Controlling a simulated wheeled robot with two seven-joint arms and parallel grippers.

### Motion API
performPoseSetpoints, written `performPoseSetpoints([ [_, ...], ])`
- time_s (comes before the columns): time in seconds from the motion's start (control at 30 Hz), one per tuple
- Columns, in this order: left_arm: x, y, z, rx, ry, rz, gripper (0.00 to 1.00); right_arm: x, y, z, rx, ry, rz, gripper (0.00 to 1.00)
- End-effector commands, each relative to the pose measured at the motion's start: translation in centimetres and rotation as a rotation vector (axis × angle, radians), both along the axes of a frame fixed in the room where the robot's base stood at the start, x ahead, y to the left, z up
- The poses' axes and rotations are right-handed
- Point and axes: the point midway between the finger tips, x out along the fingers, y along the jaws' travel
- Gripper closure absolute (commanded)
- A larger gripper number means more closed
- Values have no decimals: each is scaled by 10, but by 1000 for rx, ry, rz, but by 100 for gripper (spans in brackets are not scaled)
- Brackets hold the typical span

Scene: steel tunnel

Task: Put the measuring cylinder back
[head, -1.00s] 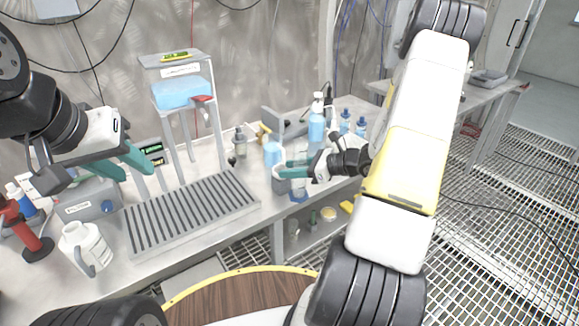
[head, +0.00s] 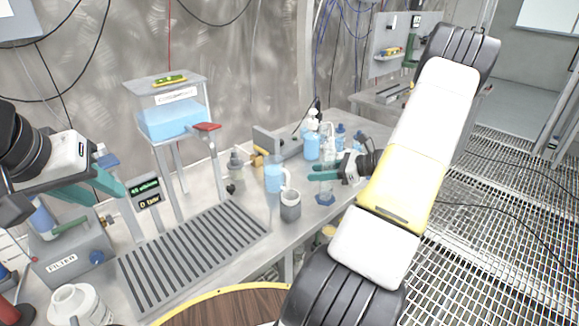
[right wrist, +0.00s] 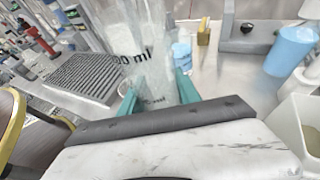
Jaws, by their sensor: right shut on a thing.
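The measuring cylinder (head: 326,188) is clear, with a blue foot, and stands nearly upright in the head view. My right gripper (head: 328,173) is shut around its body, over the right part of the bench. I cannot tell whether the foot touches the bench. In the right wrist view the cylinder (right wrist: 140,45) fills the space between the teal fingers, and "ml" lettering shows on it. A grey cup (head: 290,207) stands just left of the cylinder. My left gripper (head: 98,188) is open and empty above the left part of the bench.
A blue-filled jug (head: 273,180) stands behind the grey cup. Blue bottles (head: 312,147) stand behind the cylinder. A slotted drain tray (head: 190,255) lies left, below a tank on a stand (head: 172,122).

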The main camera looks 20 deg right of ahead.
Motion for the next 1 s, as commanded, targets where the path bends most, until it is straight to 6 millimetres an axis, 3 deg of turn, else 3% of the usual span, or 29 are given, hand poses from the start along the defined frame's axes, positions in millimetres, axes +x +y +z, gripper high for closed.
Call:
performPoseSetpoints([
  [0.1, 0, 0, 0, 0, 0, 0, 64, 29, 8, -3, 0, -2, 4, 100],
  [0.3, 0, 0, 0, 0, 0, 0, 64, 52, 13, -5, 0, -1, 1, 100],
  [0.67, 0, 0, 0, 0, 0, 0, 64, 53, 13, -40, 1, 2, 0, 100],
  [1.0, 0, 0, 0, 0, 0, 0, 64, 53, 13, -43, 1, 1, 0, 100],
])
